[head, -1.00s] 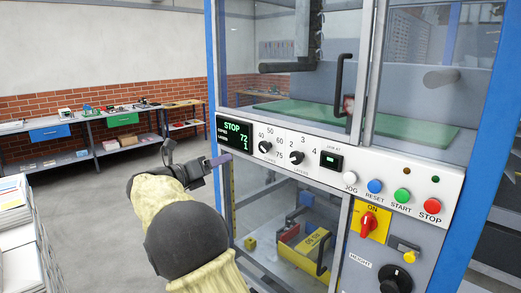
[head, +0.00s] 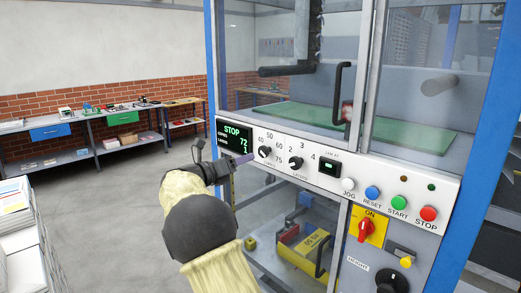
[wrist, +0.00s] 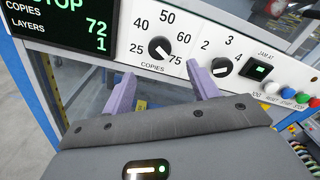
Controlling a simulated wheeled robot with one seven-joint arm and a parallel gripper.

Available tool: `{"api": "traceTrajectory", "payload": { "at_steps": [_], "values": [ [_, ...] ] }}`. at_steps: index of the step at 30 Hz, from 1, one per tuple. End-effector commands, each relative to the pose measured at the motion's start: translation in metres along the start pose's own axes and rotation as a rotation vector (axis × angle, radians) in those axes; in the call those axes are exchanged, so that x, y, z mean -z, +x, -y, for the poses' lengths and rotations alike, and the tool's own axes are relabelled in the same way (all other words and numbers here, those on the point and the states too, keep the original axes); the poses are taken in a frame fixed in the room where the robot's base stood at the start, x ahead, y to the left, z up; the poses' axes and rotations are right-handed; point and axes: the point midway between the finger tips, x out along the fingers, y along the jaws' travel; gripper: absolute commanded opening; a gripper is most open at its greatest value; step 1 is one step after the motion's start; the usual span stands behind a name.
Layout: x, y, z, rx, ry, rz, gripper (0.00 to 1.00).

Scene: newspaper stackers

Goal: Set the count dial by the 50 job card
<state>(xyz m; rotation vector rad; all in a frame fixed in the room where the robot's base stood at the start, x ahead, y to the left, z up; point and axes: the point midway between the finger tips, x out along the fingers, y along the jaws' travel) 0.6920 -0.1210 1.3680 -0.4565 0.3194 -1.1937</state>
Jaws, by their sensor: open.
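The count dial, a black knob labelled COPIES (wrist: 159,46), is on the white panel, with marks 25, 40, 50, 60 and 75 around it; it also shows in the head view (head: 265,152). Its white line appears to point toward 75. The display (wrist: 72,25) reads STOP, copies 72, layers 1. My gripper (wrist: 163,88) is open, its two purple fingers apart just below the dial in the wrist view, with nothing between them. In the head view, my gripper partly covers the area left of and below the dial. I cannot make out a job card.
The LAYERS knob (wrist: 222,67) sits close to the right of the dial, then the JAM AT window (head: 330,163). The JOG, RESET, START and STOP buttons (head: 428,213) and a red switch (head: 366,228) are further right. A paper stack (head: 20,235) stands at left.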

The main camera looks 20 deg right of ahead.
Motion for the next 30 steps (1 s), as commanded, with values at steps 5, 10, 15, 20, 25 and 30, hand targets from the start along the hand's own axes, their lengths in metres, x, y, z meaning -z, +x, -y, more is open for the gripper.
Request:
{"api": "traceTrajectory", "payload": {
  "at_steps": [5,10,15,20,25,30],
  "values": [
    [-0.003,0.033,0.002,0.002,-0.002,-0.001,0.59],
    [-0.003,0.062,0.002,0.002,0.0,-0.001,0.59],
    [-0.002,0.085,0.002,0.002,0.0,-0.001,0.59],
    [-0.001,0.093,0.0,-0.001,0.001,0.0,0.59],
    [0.0,0.093,0.0,-0.001,0.001,0.0,0.59],
    [0.0,0.093,0.0,-0.001,0.001,0.0,0.38]
  ]
}}
